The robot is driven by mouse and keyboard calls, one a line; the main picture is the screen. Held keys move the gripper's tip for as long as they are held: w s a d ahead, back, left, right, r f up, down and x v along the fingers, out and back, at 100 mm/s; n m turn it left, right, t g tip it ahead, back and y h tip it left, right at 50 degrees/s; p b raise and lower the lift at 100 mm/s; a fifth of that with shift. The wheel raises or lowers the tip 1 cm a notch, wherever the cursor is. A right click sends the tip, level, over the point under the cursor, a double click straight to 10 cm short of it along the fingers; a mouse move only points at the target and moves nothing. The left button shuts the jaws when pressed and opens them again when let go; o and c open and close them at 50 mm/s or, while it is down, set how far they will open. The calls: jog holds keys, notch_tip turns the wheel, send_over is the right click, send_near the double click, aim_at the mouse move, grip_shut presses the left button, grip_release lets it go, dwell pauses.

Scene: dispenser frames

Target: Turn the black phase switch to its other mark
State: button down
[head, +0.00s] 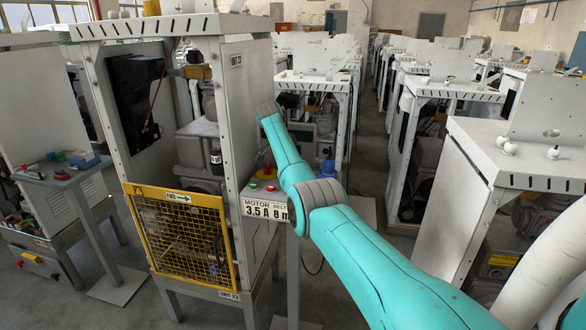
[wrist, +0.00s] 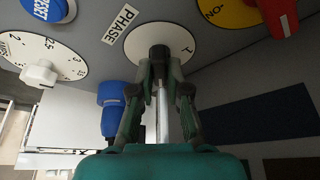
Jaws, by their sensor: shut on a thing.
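The black phase switch (wrist: 159,51) sits at the middle of a round white plate (wrist: 143,38) on a grey panel, under a label reading PHASE (wrist: 121,25). One mark shows on the plate, right of the switch; the rest of the plate's lower edge is hidden by my fingers. My gripper (wrist: 160,66) is shut on the switch, its green-and-dark fingers closing from both sides in the wrist view. In the head view my arm reaches to the right side of the near machine frame (head: 238,110), and the gripper is hidden there.
A white dial (wrist: 40,73) and a blue RESET button (wrist: 48,8) are on the left of the panel. A red switch (wrist: 279,15) on yellow is at the right. A blue part (wrist: 112,96) lies close beside my left finger. A yellow mesh guard (head: 180,235) fronts the frame.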

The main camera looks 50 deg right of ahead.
dwell(0.3)
jog(key=c, duration=1.1)
grip_release()
jog(key=shift+c, duration=0.2)
jog(key=v, duration=1.2)
jog(key=shift+a+f, duration=0.1)
